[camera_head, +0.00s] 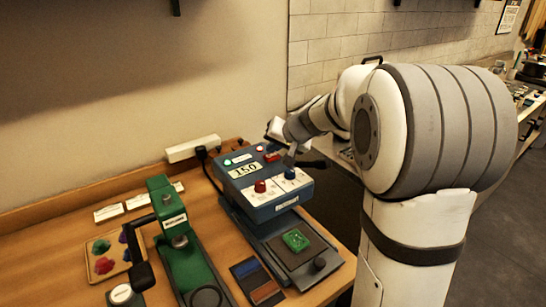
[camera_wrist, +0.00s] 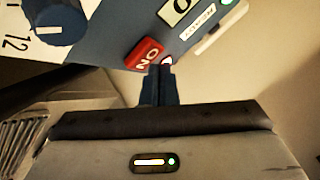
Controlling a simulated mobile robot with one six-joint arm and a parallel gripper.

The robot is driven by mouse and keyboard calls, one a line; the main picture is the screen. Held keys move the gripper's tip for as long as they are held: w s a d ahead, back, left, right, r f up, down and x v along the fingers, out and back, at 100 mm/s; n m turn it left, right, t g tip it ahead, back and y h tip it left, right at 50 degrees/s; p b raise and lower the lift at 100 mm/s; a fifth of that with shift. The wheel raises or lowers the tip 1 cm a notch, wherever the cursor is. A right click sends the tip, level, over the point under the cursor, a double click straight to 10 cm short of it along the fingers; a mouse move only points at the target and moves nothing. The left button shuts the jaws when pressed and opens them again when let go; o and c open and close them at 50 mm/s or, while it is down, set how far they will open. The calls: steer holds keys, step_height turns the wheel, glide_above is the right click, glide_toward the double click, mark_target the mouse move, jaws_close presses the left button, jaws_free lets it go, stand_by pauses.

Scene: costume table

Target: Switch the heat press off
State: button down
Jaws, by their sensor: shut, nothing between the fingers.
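The blue heat press (camera_head: 265,205) stands on the table, with a display reading 150 on its sloped panel. A small lit lamp (camera_wrist: 168,60) is partly hidden behind the tips. In the head view my gripper (camera_head: 290,160) is over the panel's right side.
The panel also has a red knob (camera_head: 260,186) and a blue knob (camera_head: 290,173). A green press with a black handle (camera_head: 178,235) stands to the left. A green piece (camera_head: 295,240) lies on the heat press's lower plate. A power strip (camera_head: 193,148) is behind.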

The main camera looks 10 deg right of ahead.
mark_target(274, 157)
steer(key=shift+f+b, duration=0.5)
steer(key=shift+b, duration=0.2)
stand_by(0.7)
steer(key=shift+r, duration=0.1)
steer(key=shift+r+p, duration=0.55)
steer(key=shift+r, duration=0.35)
steer(key=shift+r, duration=0.1)
step_height(274, 157, up, 6)
steer(key=p, duration=0.3)
